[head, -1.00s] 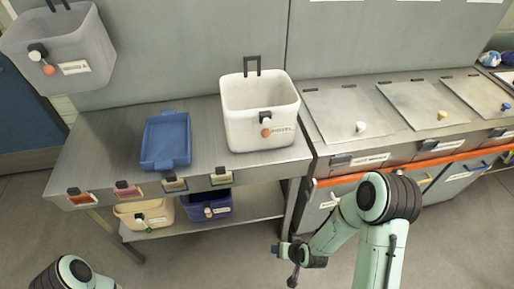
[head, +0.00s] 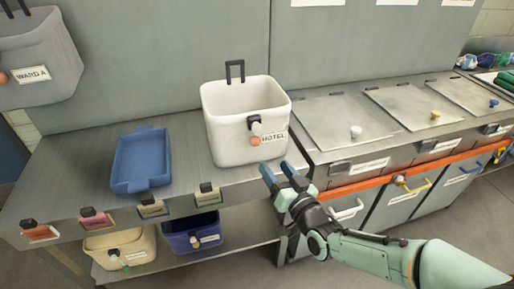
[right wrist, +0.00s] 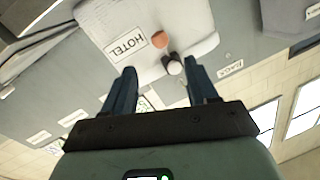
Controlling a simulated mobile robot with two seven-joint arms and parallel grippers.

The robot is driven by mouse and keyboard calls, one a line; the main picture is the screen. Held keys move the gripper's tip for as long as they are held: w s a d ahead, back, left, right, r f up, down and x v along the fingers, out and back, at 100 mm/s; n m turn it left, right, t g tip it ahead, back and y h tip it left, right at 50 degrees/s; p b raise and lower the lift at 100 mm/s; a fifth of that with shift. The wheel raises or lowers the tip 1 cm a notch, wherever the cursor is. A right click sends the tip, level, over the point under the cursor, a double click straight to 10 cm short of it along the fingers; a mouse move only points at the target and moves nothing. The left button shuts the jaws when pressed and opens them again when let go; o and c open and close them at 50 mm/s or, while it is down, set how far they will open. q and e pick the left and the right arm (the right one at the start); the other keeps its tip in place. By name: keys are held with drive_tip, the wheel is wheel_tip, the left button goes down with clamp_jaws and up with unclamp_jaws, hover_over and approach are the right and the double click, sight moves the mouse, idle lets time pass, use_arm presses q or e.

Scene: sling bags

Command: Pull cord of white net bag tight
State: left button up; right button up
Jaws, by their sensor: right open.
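The white bag (head: 235,133), with a HOTEL tag (head: 273,138), stands upright on the metal bench, its top open and a dark loop above its back rim. A black cord stopper (head: 254,122) and an orange ball (head: 254,141) hang on its front. My right gripper (head: 277,170) is open just in front of and below the tag, its blue fingers pointing at the bag. In the right wrist view the open fingers (right wrist: 163,80) are empty, with the orange ball (right wrist: 159,39) and the stopper's pale end (right wrist: 174,66) ahead of them. My left gripper is not in view.
A blue tray (head: 141,162) lies on the bench left of the bag. A grey bag (head: 38,65) hangs at upper left. Lidded bins (head: 330,118) stand to the right. Cream (head: 120,250) and dark blue (head: 190,235) bins sit on the lower shelf.

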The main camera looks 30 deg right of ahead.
sight(258, 145)
drive_tip(key=w, duration=1)
drive_tip(key=shift+w+d+f, duration=0.1)
drive_tip(key=shift+w+d, duration=0.2)
drive_tip(key=shift+d, duration=0.05)
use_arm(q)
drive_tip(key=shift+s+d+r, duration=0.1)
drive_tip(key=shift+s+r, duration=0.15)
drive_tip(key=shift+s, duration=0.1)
